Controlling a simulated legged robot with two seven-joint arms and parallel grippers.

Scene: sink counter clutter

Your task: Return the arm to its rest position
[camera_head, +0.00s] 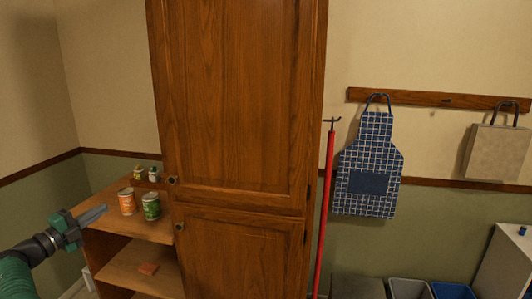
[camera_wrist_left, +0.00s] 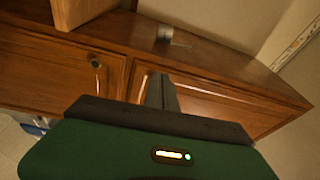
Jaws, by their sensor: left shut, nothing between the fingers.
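My left gripper (camera_head: 98,213) is at the lower left of the head view, on the end of my green arm. Its grey fingers are together and empty, pointing right toward the wooden shelf unit. In the left wrist view the closed fingers (camera_wrist_left: 161,92) show beyond the green gripper body, in front of a wooden cabinet front. My right gripper is in neither view.
An orange-labelled can (camera_head: 127,201) and a green can (camera_head: 151,206) stand on the shelf top near the gripper, with small jars (camera_head: 153,174) behind. A tall wooden cabinet (camera_head: 240,110) rises to their right.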

